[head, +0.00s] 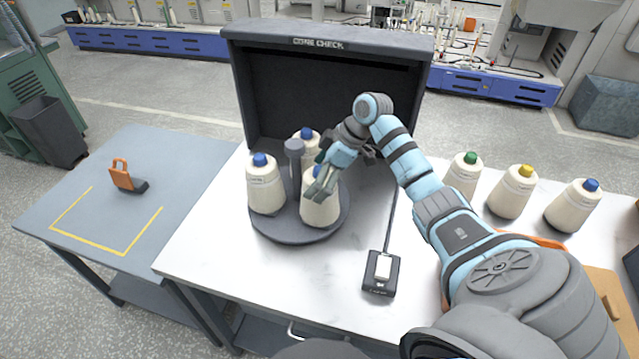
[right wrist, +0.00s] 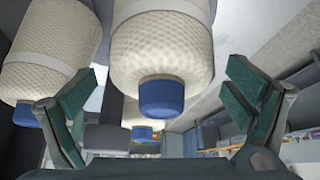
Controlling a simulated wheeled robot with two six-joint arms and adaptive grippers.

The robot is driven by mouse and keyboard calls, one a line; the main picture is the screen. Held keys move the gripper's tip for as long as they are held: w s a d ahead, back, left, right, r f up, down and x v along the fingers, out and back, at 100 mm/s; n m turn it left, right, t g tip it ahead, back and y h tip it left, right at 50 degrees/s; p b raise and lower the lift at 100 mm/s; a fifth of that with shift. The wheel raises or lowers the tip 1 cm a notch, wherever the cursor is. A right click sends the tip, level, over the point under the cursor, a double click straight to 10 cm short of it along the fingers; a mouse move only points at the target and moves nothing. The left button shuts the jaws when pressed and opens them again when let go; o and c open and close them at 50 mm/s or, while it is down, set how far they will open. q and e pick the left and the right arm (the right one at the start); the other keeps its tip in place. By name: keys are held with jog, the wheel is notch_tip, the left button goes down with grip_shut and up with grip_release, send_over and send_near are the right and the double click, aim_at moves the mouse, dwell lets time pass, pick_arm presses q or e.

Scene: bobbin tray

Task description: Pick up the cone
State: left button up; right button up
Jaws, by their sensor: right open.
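Three cream yarn cones with blue tops stand on a round dark turntable (head: 282,235) in the open-fronted "CONE CHECK" box (head: 330,45). One is at the left (head: 264,190), one at the front (head: 319,212), one behind (head: 308,146). My right gripper (head: 325,180) is at the top of the front cone and partly hides it. In the right wrist view a blue-topped cone (right wrist: 165,55) lies between the open, spread fingers (right wrist: 160,92), with gaps on both sides. Another cone (right wrist: 45,45) is beside the left finger. My left gripper is not in view.
A grey post (head: 294,150) rises among the turntable cones. Cones with green (head: 464,175), yellow (head: 513,195) and blue (head: 574,208) tops stand at the right. A small black device (head: 382,275) lies in front. An orange-handled tool (head: 127,177) sits on the left table (head: 190,165).

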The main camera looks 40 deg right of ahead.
jog(key=shift+x, duration=1.2)
jog(key=shift+s, duration=0.1)
jog(key=c, duration=1.6)
